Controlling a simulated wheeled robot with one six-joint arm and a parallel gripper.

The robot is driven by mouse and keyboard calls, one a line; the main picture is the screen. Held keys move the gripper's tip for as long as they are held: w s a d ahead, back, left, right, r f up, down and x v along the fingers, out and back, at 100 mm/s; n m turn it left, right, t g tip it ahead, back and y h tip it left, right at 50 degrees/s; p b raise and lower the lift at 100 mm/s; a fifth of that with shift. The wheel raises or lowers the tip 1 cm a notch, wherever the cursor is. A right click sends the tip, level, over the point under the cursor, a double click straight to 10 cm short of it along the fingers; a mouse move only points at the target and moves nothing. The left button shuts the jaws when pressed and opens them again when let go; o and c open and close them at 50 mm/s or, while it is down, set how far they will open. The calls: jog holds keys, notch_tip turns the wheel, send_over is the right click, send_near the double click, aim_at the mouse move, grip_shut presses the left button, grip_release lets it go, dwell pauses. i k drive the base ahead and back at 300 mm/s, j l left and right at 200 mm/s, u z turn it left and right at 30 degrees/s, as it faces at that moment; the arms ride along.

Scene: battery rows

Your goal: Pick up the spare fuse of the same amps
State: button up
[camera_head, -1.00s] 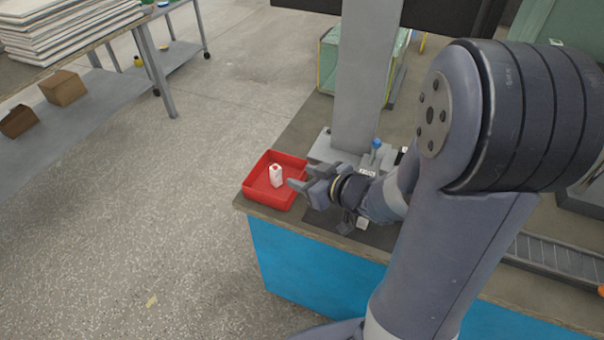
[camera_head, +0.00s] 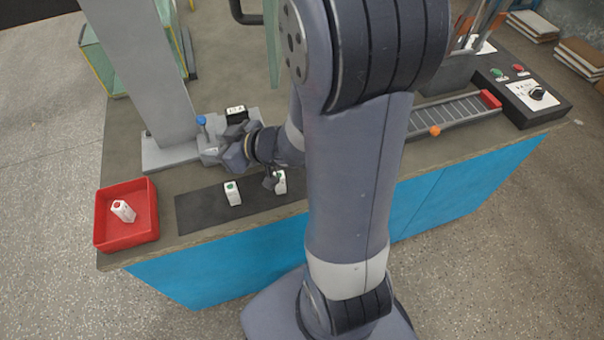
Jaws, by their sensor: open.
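Small white blocks with coloured tops look like the fuses; their amps are too small to read. One with a green top (camera_head: 232,193) stands on the dark mat (camera_head: 204,207). A second green-topped one (camera_head: 281,182) stands further right on the mat, partly behind my arm. A red-topped one (camera_head: 123,211) lies tilted in the red tray (camera_head: 105,237). A black piece with a white label (camera_head: 236,114) sits by the grey stand's base (camera_head: 168,154). My gripper (camera_head: 222,153) is open, pointing left beside that base, above and behind the mat. Its fingers are partly hard to tell from the base.
A blue knob (camera_head: 201,121) rises beside the grey column (camera_head: 147,70). A roller track (camera_head: 452,114) with an orange ball (camera_head: 435,131) and a control box (camera_head: 522,92) are at right. The bench front left of my arm is clear.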

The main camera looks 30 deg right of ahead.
aim_at(281, 187)
jog(key=z, duration=0.2)
jog(key=k+j+z, duration=0.1)
jog(key=j, duration=0.25)
jog(key=k+j+z, duration=0.1)
jog(key=k+j, duration=0.35)
jog(key=j, duration=0.25)
jog(key=z, duration=0.05)
